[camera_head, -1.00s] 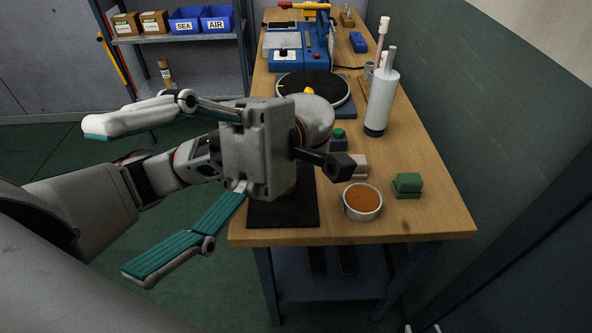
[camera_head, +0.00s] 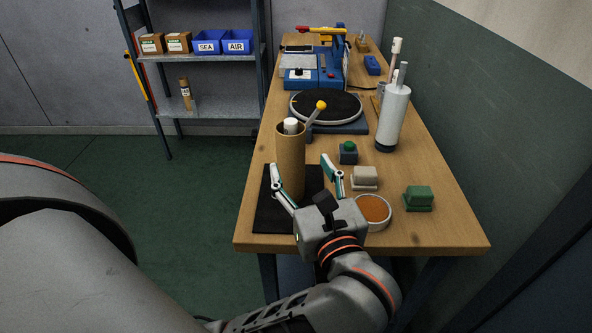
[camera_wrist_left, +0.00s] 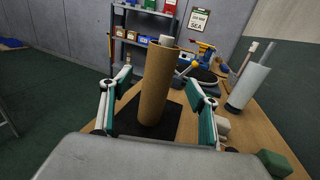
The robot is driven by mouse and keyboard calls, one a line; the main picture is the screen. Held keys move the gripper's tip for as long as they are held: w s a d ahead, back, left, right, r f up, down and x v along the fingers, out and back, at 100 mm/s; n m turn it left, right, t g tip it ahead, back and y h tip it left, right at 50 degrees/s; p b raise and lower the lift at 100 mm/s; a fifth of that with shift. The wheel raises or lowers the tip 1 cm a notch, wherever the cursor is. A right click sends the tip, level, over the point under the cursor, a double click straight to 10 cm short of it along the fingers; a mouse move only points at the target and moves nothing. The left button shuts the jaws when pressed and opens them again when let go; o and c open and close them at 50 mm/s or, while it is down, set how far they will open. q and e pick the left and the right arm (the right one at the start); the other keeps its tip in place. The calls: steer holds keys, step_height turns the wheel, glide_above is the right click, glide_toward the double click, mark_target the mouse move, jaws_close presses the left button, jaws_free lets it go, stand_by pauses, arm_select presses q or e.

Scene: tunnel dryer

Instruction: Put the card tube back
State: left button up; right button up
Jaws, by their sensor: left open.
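The brown card tube (camera_head: 290,165) stands upright on a black mat (camera_head: 265,212) near the table's front left. A white roll (camera_head: 291,126) sticks out of its open top. My left gripper (camera_head: 299,166) is open just in front of the tube, low over the table, fingers pointing towards it. In the left wrist view, the tube (camera_wrist_left: 156,90) appears between the two spread teal-padded fingers, with gaps on both sides. I cannot tell how far the fingertips reach alongside it. My right gripper does not show.
Right of the gripper are an orange-filled round dish (camera_head: 374,208), a pale block (camera_head: 364,178) and a green block (camera_head: 418,198). A shelf (camera_head: 215,57) with bins stands back left.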

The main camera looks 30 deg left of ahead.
mark_target(295, 152)
arm_select(q)
steer(key=x, duration=0.7)
steer(key=shift+p, duration=0.35)
steer(key=c, duration=1.5)
steer(key=shift+c, duration=0.7)
steer(key=shift+r, duration=0.15)
